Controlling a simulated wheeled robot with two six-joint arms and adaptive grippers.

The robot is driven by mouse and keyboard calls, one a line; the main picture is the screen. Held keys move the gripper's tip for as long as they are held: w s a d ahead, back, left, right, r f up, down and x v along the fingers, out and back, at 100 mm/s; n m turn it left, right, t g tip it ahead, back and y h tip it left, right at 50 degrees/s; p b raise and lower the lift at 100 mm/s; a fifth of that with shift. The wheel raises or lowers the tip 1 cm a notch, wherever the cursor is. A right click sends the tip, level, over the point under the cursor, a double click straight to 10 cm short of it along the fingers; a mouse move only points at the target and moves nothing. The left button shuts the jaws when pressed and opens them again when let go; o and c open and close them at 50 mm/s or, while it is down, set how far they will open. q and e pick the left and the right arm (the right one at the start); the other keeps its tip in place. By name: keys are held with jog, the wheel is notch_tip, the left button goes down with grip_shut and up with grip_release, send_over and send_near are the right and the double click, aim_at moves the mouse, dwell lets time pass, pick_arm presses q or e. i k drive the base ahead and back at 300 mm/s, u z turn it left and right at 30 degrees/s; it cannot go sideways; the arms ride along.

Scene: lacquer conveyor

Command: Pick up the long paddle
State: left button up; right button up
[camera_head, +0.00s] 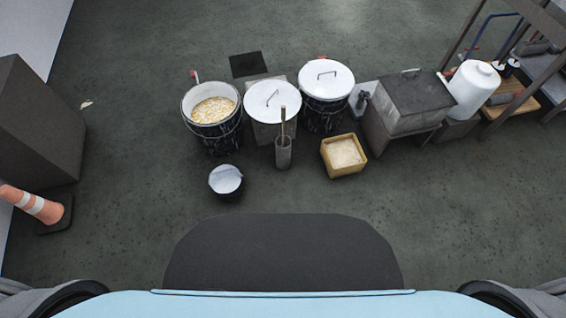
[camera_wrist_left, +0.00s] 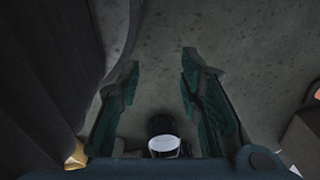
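The long paddle (camera_head: 283,121) stands upright in a narrow grey cylindrical holder (camera_head: 283,155) in the head view, in front of the middle lidded container. Only its thin upper part shows; its lower end is hidden in the holder. My left gripper (camera_wrist_left: 158,62) shows in the left wrist view with its two dark green fingers apart and nothing between the tips. The paddle cannot be made out in that view. Neither gripper shows in the head view, and my right gripper is in no view.
An open pot of pale yellow contents (camera_head: 212,110), lidded containers (camera_head: 272,100) (camera_head: 326,80) and a yellow box (camera_head: 344,155) surround the holder. A small bucket (camera_head: 226,181) stands front left. A traffic cone (camera_head: 36,205) is far left. The floor in front is clear.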

aim_at(283, 108)
jog(key=u, duration=0.25)
jog(key=k, duration=0.3)
jog(key=z, duration=1.35)
jog(key=i, duration=1.05)
jog(key=u, duration=0.2)
jog(key=i, duration=0.8)
jog(key=u, duration=1)
jog(key=i, duration=0.3)
jog(key=u, duration=0.3)
